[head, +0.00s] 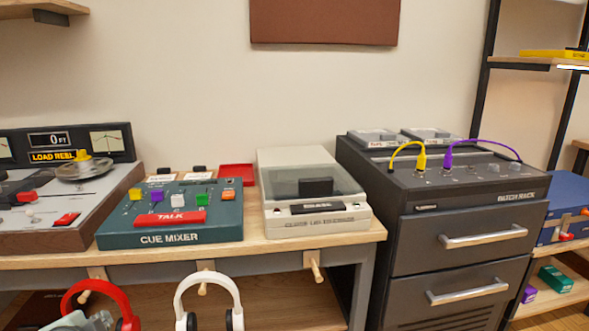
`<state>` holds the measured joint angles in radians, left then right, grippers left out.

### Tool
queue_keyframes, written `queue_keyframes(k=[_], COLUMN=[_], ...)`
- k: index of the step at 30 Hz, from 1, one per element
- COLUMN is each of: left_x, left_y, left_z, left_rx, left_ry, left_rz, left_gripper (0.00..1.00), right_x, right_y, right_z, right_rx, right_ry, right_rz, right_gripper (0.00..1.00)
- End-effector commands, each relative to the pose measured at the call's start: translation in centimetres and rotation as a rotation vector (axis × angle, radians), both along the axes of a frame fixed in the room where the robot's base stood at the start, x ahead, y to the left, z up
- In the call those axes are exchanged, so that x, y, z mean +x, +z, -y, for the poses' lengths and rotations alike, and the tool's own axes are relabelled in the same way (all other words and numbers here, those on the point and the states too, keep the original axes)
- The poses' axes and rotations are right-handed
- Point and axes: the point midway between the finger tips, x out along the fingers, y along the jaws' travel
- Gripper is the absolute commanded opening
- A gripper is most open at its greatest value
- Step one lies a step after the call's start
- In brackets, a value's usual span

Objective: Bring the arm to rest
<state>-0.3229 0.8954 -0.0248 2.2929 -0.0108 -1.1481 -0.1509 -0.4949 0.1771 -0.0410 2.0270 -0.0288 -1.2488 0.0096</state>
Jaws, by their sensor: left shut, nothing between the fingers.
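My left gripper (84,321) shows only in part at the bottom left edge of the head view, in front of the red headphones (80,286). It is shut and holds nothing. Most of it and the rest of the arm lie below the picture. It is below the table top, apart from the equipment on it. Whether it touches the headphones I cannot tell. My right gripper is not in view.
White headphones (208,279) hang from a peg. On the wooden table (250,246) stand a tape machine (115,190), the cue mixer (170,238) and a lidded grey device (315,222). The patch rack (460,215) with two drawers stands right. A shelf (530,62) is behind.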

Motion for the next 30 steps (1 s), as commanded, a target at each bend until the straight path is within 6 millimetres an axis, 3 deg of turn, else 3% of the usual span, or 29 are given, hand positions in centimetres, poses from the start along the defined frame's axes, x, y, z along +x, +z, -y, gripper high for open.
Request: queue_keyframes(k=[1,6,9,12,15,18,30], left_x=[-1.1,-6.4,-10.2,-13.5,-15.8,-17.2,-17.7], left_y=[-2.9,-13.3,-18.8,-22.8,-25.3,-26.5,-27.0], left_z=[0.2,2.4,5.1,8.1,10.5,12.0,12.5], left_rx=[-0.066,-0.298,-0.427,-0.525,-0.592,-0.630,-0.641], left_ry=[0.052,0.256,0.374,0.469,0.533,0.570,0.583], left_rz=[-0.036,-0.182,-0.274,-0.353,-0.410,-0.440,-0.453], left_gripper=[0.00,0.00,0.00,0.00,0.00,0.00,0.00], right_x=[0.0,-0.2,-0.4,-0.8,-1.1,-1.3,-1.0], right_y=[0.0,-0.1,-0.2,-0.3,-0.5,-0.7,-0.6], right_z=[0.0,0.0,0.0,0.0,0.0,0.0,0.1], right_rx=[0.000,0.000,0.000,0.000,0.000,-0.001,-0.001], right_ry=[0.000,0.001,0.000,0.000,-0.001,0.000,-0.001], right_rz=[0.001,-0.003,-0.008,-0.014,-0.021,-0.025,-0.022], right_gripper=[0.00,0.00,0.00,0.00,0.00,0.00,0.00])
